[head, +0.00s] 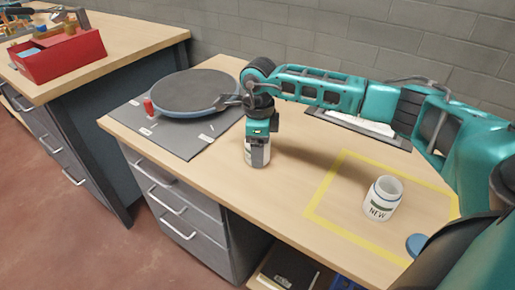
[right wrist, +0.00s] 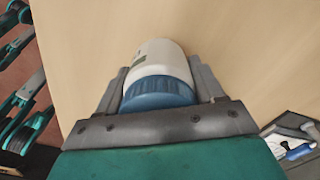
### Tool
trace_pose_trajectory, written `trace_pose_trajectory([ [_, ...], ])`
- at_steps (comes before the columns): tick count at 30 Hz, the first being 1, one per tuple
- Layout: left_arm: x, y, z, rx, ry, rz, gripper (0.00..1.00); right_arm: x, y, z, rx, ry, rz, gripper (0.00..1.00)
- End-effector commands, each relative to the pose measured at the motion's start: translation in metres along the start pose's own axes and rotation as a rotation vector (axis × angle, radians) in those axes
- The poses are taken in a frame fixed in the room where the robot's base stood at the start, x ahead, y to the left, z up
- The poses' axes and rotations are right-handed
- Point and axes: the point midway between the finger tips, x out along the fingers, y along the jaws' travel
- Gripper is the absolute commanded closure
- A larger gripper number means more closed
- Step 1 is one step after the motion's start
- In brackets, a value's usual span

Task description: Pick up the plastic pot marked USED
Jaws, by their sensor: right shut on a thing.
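My right gripper (head: 258,150) points down and is shut on a white plastic pot (head: 249,154). In the right wrist view the pot (right wrist: 160,63) has a blue ribbed lid (right wrist: 158,94) and sits between both fingers (right wrist: 159,88). Its label is mostly hidden, so I cannot read its marking. I cannot tell whether its base touches the table. A second white pot (head: 383,199), open and marked NEW, stands upright inside a yellow outline on the right of the table. My left gripper is not in view.
A round dark plate with a blue rim (head: 193,91) stands on a grey mat (head: 180,137), beside a small red object (head: 149,107). A blue lid (head: 416,243) lies near the NEW pot. The wooden table (head: 295,190) is clear between the pots. A red bin (head: 62,55) stands on another bench.

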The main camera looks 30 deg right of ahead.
Motion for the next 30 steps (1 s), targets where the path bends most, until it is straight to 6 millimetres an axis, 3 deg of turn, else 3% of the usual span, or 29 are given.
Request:
trace_pose_trajectory([
  [7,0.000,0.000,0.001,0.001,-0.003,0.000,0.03,-0.001,-0.001,0.000,0.000,-0.001,-0.001,0.69],
  [19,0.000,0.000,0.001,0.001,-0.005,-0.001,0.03,-0.011,-0.001,0.000,0.001,-0.002,-0.002,0.69],
  [26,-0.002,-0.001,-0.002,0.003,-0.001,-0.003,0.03,-0.053,-0.002,0.001,0.000,-0.005,-0.006,0.69],
  [30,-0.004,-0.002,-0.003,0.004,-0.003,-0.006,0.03,-0.094,-0.001,0.001,0.000,-0.006,-0.007,0.69],
])
